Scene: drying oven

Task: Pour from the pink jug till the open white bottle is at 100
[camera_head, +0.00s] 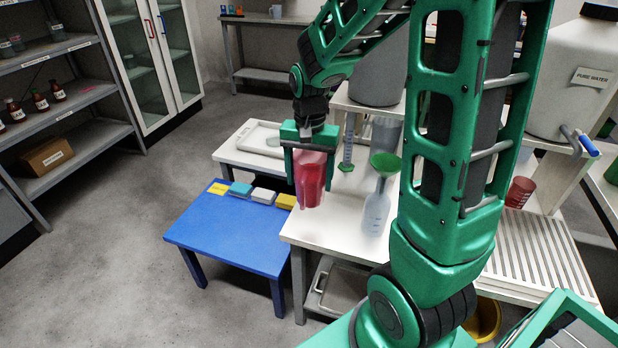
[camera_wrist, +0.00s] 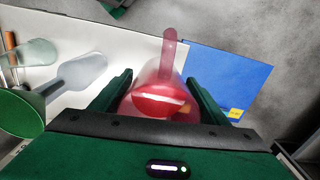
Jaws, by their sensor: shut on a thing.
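The pink jug (camera_head: 311,184) is translucent and looks roughly upright at the left edge of the white table in the head view. My gripper (camera_head: 309,172) points down and is shut on it. In the wrist view the jug (camera_wrist: 160,100) sits between the two fingers, its handle pointing away; how much liquid it holds is unclear. The open white bottle (camera_head: 376,212) stands on the white table to the right of the jug, apart from it, with a green funnel (camera_head: 384,164) in its neck. Its level cannot be read. The funnel also shows at left in the wrist view (camera_wrist: 18,112).
A measuring cylinder (camera_head: 347,150) and a clear beaker (camera_head: 385,136) stand behind the bottle. A low blue table (camera_head: 228,232) with small coloured blocks lies left of the jug. A red cup (camera_head: 520,192) and a pure water container (camera_head: 575,75) are at right.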

